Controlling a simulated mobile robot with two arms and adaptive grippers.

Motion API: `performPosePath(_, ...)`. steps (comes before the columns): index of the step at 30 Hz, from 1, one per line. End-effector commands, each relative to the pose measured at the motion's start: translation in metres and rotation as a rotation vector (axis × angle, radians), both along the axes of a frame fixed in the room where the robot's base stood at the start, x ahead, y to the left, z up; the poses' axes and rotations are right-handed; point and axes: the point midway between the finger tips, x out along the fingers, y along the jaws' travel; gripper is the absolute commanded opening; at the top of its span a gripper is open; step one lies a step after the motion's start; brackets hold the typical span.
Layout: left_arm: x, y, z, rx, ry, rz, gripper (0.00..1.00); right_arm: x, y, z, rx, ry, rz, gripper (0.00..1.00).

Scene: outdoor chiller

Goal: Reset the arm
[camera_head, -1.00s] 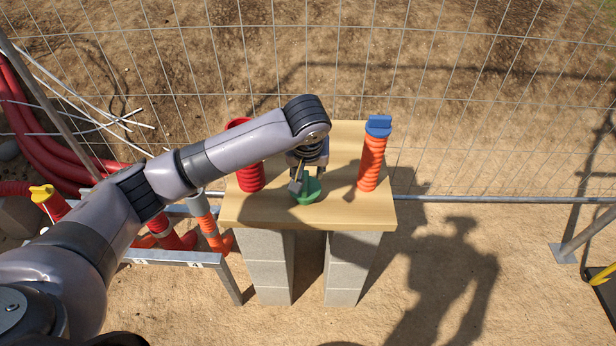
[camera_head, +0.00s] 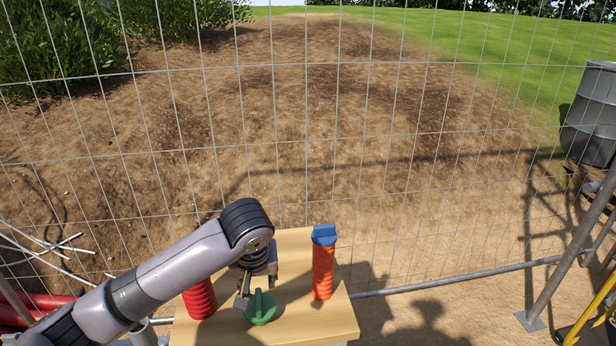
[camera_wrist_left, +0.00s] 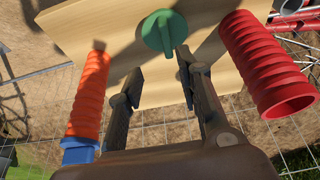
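My left gripper (camera_head: 246,290) hangs from the arm above the wooden table top, close beside a green cap with a raised grip (camera_head: 260,307). In the left wrist view, the gripper's two dark fingers (camera_wrist_left: 160,62) are spread apart with nothing between them. The green cap (camera_wrist_left: 163,33) is past the fingertips there, its edge close to the right finger. Whether that finger touches it I cannot tell. My right gripper is in neither view.
A red ribbed pipe (camera_head: 200,299) stands left of the green cap, partly behind my arm. An orange ribbed pipe with a blue cap (camera_head: 324,262) stands to the right. A wire fence (camera_head: 300,130) runs behind the wooden table (camera_head: 315,325). A metal barrel (camera_head: 592,112) stands far right.

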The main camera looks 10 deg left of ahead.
Motion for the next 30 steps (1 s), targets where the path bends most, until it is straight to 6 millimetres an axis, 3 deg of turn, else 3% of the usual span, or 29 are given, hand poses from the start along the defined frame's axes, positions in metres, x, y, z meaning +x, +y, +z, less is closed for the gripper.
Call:
performPosePath(5, -0.029, -0.029, -0.037, -0.052, 0.022, -0.137, 0.33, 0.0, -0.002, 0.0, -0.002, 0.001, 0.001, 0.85)
performPosePath(9, -0.069, -0.055, -0.073, -0.122, 0.017, -0.287, 0.33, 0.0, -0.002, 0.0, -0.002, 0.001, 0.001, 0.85)
performPosePath(14, -0.114, -0.065, -0.103, -0.179, -0.013, -0.39, 0.33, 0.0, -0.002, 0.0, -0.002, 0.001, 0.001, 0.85)
performPosePath(21, -0.181, -0.037, -0.137, -0.162, -0.039, -0.433, 0.33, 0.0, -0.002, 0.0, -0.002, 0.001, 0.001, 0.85)
performPosePath(30, -0.242, 0.012, -0.156, -0.057, -0.006, -0.431, 0.33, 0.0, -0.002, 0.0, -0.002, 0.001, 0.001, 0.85)
